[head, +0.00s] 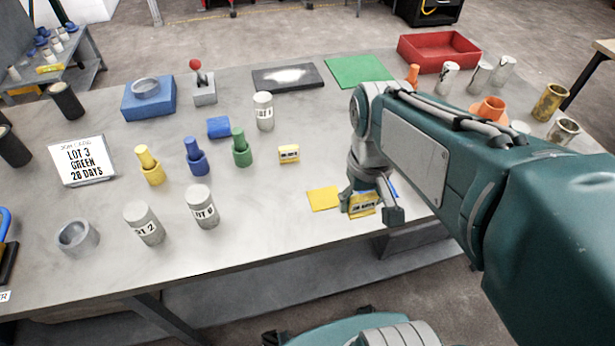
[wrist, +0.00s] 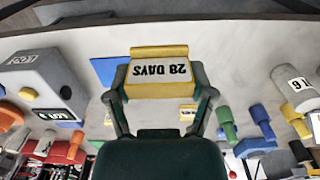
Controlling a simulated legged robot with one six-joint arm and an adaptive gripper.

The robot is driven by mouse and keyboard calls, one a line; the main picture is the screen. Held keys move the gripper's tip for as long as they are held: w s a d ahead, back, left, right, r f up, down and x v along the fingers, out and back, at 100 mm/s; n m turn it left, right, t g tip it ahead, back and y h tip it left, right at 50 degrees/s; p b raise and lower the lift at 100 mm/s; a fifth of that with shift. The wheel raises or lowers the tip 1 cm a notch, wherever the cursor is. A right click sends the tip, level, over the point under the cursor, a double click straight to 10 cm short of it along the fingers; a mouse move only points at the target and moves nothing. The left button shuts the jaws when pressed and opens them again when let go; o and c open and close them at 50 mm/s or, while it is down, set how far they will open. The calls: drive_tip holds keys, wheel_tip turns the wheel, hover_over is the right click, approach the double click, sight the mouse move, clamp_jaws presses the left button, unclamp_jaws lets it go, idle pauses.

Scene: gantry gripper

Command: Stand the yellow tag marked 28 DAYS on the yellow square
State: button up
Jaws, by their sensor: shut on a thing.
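My gripper (head: 372,208) is shut on the yellow tag (head: 361,205) near the front edge of the table. In the wrist view the tag (wrist: 160,75) sits between the two fingers of my gripper (wrist: 161,92), its white face reading 28 DAYS upside down in the picture. The yellow square (head: 324,198) lies flat and bare on the table, just left of the held tag in the head view. I cannot tell whether the tag touches the table. A second yellow tag (head: 289,154) stands farther back; its lettering is too small to read.
A blue patch (head: 393,191) shows partly behind my gripper. Green (head: 241,150), blue (head: 196,160) and yellow (head: 150,168) plugged pieces stand to the left, with grey labelled cylinders (head: 202,206) in front. A sign (head: 82,160) reads LOT 3 GREEN 28 DAYS.

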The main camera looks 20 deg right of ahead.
sight(326, 195)
drive_tip(key=w+f, duration=0.2)
drive_tip(key=w, duration=0.1)
drive_tip(key=w+a+f, duration=0.1)
drive_tip(key=w+f, duration=0.1)
drive_tip(key=w, duration=0.1)
drive_tip(key=w+a+f, duration=0.1)
drive_tip(key=w+f, duration=0.1)
drive_tip(key=w, duration=0.1)
drive_tip(key=shift+w+a, duration=0.2)
drive_tip(key=shift+w, duration=0.1)
drive_tip(key=w+f, duration=0.1)
drive_tip(key=w+d+f, duration=0.1)
drive_tip(key=shift+w+f, duration=0.2)
drive_tip(key=shift+f, duration=0.15)
drive_tip(key=shift+w+d+f, duration=0.15)
drive_tip(key=shift+w+d, duration=0.05)
drive_tip(key=shift+d, duration=0.1)
drive_tip(key=f, duration=0.3)
drive_tip(key=shift+w+a+f, duration=0.1)
drive_tip(key=shift+w+a, duration=0.1)
drive_tip(key=shift+a, duration=0.2)
drive_tip(key=shift+a+f, duration=0.2)
drive_tip(key=shift+a, duration=0.15)
drive_tip(key=shift+d, duration=0.2)
drive_tip(key=o, duration=0.8)
drive_tip(key=shift+d, duration=0.3)
drive_tip(key=shift+c, duration=0.2)
